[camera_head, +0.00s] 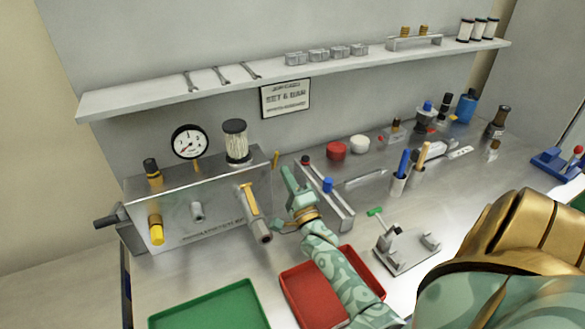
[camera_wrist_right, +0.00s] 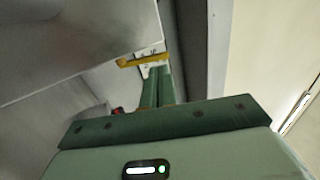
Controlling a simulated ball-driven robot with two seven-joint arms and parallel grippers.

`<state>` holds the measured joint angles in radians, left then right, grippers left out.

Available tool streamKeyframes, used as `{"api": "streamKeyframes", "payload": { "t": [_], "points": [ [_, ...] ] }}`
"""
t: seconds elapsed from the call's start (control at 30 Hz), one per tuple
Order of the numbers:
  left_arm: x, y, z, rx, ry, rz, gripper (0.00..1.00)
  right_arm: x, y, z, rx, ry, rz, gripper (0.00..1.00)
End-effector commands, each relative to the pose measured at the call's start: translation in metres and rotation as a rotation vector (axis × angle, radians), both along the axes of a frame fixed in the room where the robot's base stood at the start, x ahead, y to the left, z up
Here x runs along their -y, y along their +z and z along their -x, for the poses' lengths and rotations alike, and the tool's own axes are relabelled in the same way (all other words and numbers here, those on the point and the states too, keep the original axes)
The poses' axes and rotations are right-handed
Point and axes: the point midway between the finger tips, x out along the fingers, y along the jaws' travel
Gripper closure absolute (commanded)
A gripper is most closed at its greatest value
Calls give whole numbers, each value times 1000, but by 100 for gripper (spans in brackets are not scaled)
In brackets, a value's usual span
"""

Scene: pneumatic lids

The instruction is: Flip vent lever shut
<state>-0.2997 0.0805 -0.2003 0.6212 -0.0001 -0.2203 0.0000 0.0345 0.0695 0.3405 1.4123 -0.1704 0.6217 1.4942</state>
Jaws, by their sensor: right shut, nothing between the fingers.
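A metal manifold box (camera_head: 185,205) stands at the left of the bench with a gauge and filter on top. A small yellow lever (camera_head: 276,158) shows at its right end, close to the fingertips; I take it for the vent lever. Another yellow handle (camera_head: 250,199) sits on the box's front above a grey pipe. My right gripper (camera_head: 286,172) is shut and empty, right of the box. In the right wrist view, its green fingers (camera_wrist_right: 157,82) reach up to a yellow lever (camera_wrist_right: 140,60) sticking out leftward; whether they touch is unclear. My left gripper is out of view.
A red tray (camera_head: 296,303) lies under my right forearm and a green tray (camera_head: 210,308) is left of it. A metal rack (camera_head: 330,205) with red and blue knobs stands just right of the gripper. A shelf (camera_head: 130,97) runs above.

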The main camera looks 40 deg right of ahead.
Motion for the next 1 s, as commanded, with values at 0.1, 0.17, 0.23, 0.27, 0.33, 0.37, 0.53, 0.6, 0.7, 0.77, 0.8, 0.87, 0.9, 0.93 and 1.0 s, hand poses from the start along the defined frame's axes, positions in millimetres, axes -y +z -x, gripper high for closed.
{"api": "streamKeyframes", "payload": {
  "t": [0.1,0.17,0.23,0.27,0.33,0.37,0.53,0.6,0.7,0.77,0.8,0.87,0.9,0.93,1.0],
  "points": [
    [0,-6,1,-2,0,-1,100,5,5,-16,1,0,0,100],
    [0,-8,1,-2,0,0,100,7,8,-22,1,0,1,100],
    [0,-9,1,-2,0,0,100,8,10,-26,0,0,0,100],
    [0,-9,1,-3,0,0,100,8,11,-27,-1,0,0,100],
    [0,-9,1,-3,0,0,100,9,12,-29,-1,0,0,100],
    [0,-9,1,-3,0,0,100,9,13,-30,0,0,0,100],
    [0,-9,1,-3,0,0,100,9,13,-30,0,0,0,100],
    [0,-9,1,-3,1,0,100,9,13,-30,0,0,0,100],
    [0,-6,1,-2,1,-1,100,9,15,-30,-5,0,-2,100],
    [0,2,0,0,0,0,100,10,19,-31,-16,0,-5,100],
    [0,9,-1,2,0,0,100,10,22,-31,-30,0,-9,100],
    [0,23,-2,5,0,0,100,11,27,-33,-57,0,-18,100],
    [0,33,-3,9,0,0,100,11,30,-34,-78,0,-25,100],
    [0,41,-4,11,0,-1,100,11,31,-35,-96,0,-31,100],
    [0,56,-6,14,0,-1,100,12,34,-37,-135,0,-44,100]
  ]
}}
